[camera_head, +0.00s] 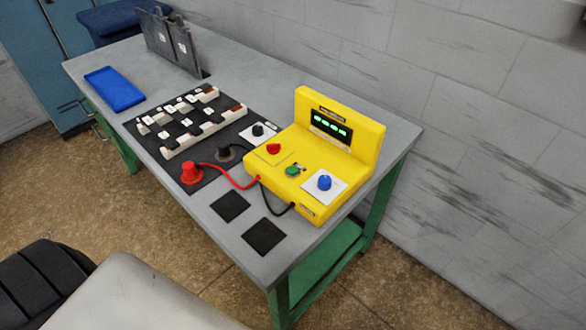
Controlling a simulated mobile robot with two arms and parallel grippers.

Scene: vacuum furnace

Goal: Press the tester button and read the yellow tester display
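The yellow tester (340,160) stands on the grey workbench (240,75) near its right end. Its dark display (331,126) on the raised back panel shows lit green characters, too small to read surely. A green round button (292,170) sits on the tester's top face. A blue knob (324,182) on a white plate is to its right, and a red knob (273,148) is to its upper left. Neither of my grippers is in view, and nothing touches the tester's controls.
A red probe (191,173) and a black one (225,153) have cables running to the tester. A black board with white blocks (190,122), a blue tray (114,89) and dark upright plates (170,42) lie farther left. Two black squares (263,236) lie in front. A wall runs behind.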

